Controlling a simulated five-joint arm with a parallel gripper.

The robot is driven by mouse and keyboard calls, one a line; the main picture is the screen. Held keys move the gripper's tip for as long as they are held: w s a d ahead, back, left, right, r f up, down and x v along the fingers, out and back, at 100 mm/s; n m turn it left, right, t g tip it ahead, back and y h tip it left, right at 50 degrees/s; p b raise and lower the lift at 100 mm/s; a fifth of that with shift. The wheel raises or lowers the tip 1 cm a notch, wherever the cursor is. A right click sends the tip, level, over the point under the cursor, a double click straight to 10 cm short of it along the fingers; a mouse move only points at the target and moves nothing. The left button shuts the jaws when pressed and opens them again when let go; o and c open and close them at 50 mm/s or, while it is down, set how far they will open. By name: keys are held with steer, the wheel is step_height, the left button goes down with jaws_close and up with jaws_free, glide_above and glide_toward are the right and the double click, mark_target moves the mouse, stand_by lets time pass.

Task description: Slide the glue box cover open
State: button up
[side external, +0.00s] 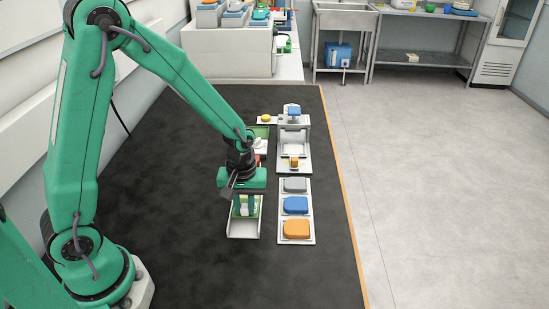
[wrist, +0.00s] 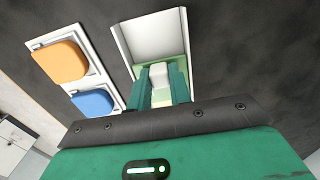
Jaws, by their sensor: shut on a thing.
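The glue box (side external: 243,234) is a white tray-like box on the dark table; it also shows at the top of the wrist view (wrist: 152,40). Its far part in the wrist view is bare white. A pale green cover (wrist: 147,71) with a white block-like handle lies across the nearer part. My gripper (side external: 245,209) points down over the box. In the wrist view its two green fingers (wrist: 160,72) are shut on the white handle, one on each side. The fingers and gripper body hide much of the cover.
Right of the box, a white tray (side external: 281,212) holds grey, blue and orange pads. Behind it stands a white fixture (side external: 294,140) with a blue block on top. The table's front right is clear.

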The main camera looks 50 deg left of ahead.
steer(key=shift+s+d, duration=1.25)
steer(key=shift+d, duration=0.2)
steer(key=o, duration=0.7)
steer(key=shift+s+r, duration=0.1)
steer(key=shift+r, duration=3.4)
steer(key=shift+r, duration=0.1)
steer(key=s+a+r+m+t, duration=0.1)
steer(key=s+r+m+t, duration=0.1)
steer(key=r, duration=0.3)
steer(key=s+a+r+m+t, duration=0.1)
steer(key=s+a+r+m, duration=0.1)
steer(key=s+r+m, duration=0.2)
steer(key=s+a+r+m+t, duration=0.1)
steer(key=s+r+m+t, duration=0.1)
steer(key=r, duration=0.4)
steer(key=shift+s+a+m+t, duration=0.15)
steer(key=shift+s+m, duration=0.1)
steer(key=shift+s, duration=0.3)
steer(key=shift+s+a+m+t, duration=0.15)
steer(key=shift+s+m, duration=0.1)
steer(key=shift+s, duration=0.25)
